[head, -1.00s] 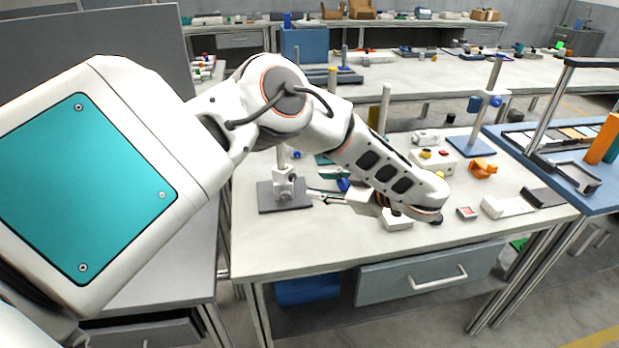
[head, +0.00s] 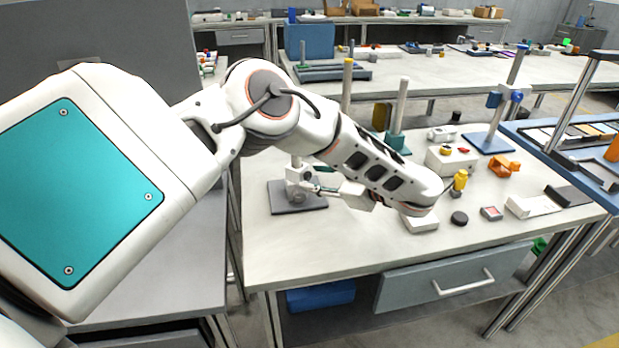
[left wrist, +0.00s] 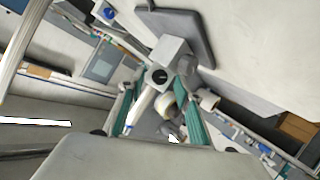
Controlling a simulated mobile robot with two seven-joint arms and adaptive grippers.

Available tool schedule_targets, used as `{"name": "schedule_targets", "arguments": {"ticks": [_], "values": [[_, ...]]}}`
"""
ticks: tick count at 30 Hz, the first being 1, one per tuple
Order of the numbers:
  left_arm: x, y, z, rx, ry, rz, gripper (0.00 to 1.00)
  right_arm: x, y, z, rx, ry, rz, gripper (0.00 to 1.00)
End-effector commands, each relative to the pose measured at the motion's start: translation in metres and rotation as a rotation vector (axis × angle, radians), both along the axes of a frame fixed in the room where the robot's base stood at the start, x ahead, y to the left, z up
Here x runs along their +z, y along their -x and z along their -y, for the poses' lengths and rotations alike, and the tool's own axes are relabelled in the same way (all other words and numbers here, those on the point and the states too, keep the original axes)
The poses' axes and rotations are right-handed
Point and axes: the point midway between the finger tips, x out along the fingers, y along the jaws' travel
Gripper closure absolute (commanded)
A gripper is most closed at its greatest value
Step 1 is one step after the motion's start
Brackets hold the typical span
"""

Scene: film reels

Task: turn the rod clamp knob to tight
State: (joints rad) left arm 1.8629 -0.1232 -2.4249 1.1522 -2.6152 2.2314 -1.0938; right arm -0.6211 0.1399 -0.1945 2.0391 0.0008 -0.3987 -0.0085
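A stand with a dark grey base plate (head: 305,203) is on the near bench, left side, with a pale grey clamp (head: 295,175) low on its rod. In the left wrist view the clamp is a grey block (left wrist: 172,57) with a dark round hole in its face, beside the base plate (left wrist: 190,22). My left gripper (head: 318,190) reaches it from the right. Its teal fingers (left wrist: 158,108) are apart, on either side of a pale round part that may be the knob. Contact cannot be told. My right gripper is not in view.
Right of my arm are a white box with knobs (head: 451,160), a yellow bottle (head: 460,180), an orange part (head: 504,166) and a blue stand (head: 490,142). A teal-based rod (head: 401,105) stands behind the arm. The bench's front strip is clear.

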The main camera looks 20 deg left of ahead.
Motion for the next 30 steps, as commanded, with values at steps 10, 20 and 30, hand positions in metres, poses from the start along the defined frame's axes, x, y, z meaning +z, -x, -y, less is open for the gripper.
{"name": "schedule_targets", "arguments": {"ticks": [10,20,30], "values": [[-0.0015,-0.0019,0.0002,-0.001,0.0,0.0,0.66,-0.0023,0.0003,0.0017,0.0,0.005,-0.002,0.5],[-0.0017,-0.0018,0.0002,-0.001,0.0,0.0,1.0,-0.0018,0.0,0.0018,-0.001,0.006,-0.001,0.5],[-0.0009,-0.0026,0.0008,-0.001,-0.01,-0.047,1.0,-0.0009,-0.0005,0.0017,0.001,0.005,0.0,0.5]]}}
